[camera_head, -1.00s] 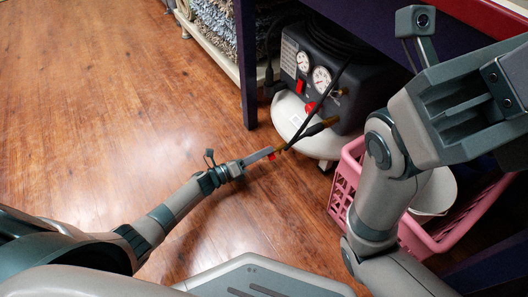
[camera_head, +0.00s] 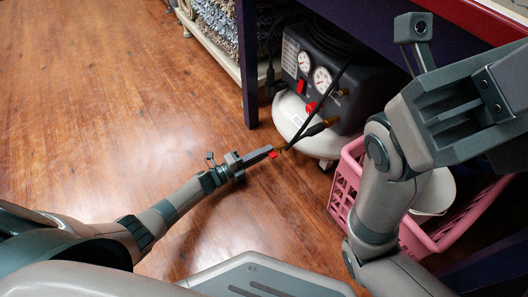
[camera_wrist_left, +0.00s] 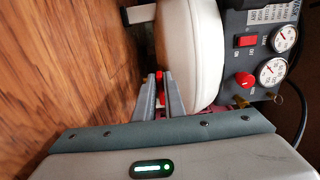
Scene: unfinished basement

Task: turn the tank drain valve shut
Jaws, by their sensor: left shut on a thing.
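The tank drain valve is a small red handle (camera_head: 272,155) low at the front of the white compressor tank (camera_head: 285,112). In the left wrist view the red handle (camera_wrist_left: 160,88) shows between the two fingers, beside the white tank (camera_wrist_left: 190,60). My left gripper (camera_head: 270,151) reaches the valve from the left and is shut on the handle; it also shows in the left wrist view (camera_wrist_left: 160,92). The fingers hide part of the handle and the valve body. My right arm stands at the right; its fingertips are not in view.
The compressor's black panel (camera_head: 345,106) carries gauges, a red switch and a red knob, with a dark hose in front. A pink basket (camera_head: 346,187) holding a white bucket (camera_head: 437,192) stands right of the tank. A dark table leg (camera_head: 246,65) is behind. The wooden floor at left is clear.

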